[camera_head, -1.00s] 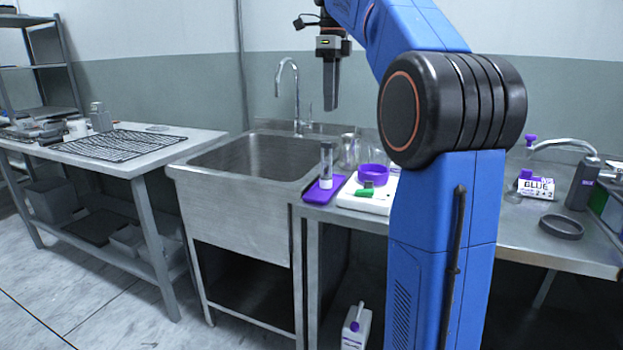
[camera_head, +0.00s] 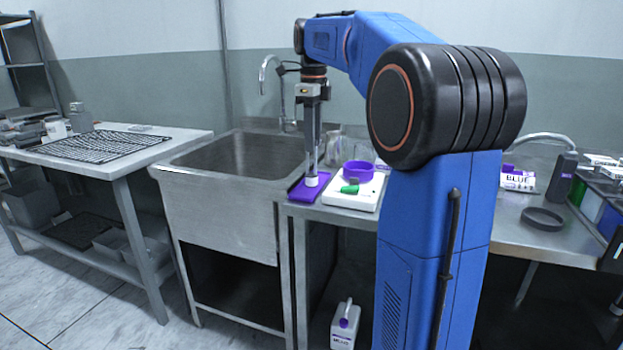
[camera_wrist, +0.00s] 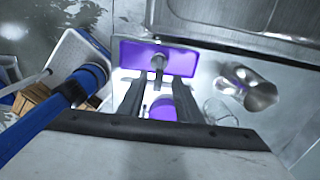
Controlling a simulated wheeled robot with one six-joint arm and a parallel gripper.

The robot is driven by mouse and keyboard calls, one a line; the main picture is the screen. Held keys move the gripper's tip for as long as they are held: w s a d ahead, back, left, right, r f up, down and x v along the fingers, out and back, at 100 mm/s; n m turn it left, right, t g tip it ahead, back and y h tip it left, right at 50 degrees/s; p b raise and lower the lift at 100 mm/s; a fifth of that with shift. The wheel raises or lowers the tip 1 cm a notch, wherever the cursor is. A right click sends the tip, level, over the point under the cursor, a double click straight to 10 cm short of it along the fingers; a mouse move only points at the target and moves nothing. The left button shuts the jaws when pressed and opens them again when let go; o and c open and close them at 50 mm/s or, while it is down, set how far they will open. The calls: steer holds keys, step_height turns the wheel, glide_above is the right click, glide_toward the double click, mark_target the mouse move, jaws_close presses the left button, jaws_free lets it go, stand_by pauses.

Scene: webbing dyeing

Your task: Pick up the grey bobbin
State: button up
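A slim grey upright piece, apparently the grey bobbin (camera_wrist: 158,63), stands on a purple mat (camera_wrist: 185,62) in the wrist view. In the head view only its pale lower end (camera_head: 312,182) shows clearly, on the purple mat (camera_head: 299,191) at the right of the sink. My gripper (camera_head: 313,168) points straight down over it and hides most of it. In the wrist view my gripper (camera_wrist: 158,82) has its two fingers spread apart, with the bobbin seen between and just beyond their tips. I cannot tell whether either finger touches it.
A white scale-like device (camera_head: 340,199) with a purple ring (camera_head: 358,171) and a green piece (camera_head: 349,189) stands close right of the mat. A metal cup (camera_wrist: 258,95) and glass beaker (camera_wrist: 219,112) are nearby. The sink (camera_head: 240,157) lies left.

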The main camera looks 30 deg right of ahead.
glide_above(311, 177)
steer(key=w+d, duration=0.1)
steer(key=w, duration=0.1)
steer(key=shift+s+f, duration=0.15)
steer(key=shift+f, duration=1.2)
steer(key=shift+s+f, duration=0.1)
steer(key=shift+f, duration=1.25)
steer(key=shift+c, duration=0.7)
jaws_close()
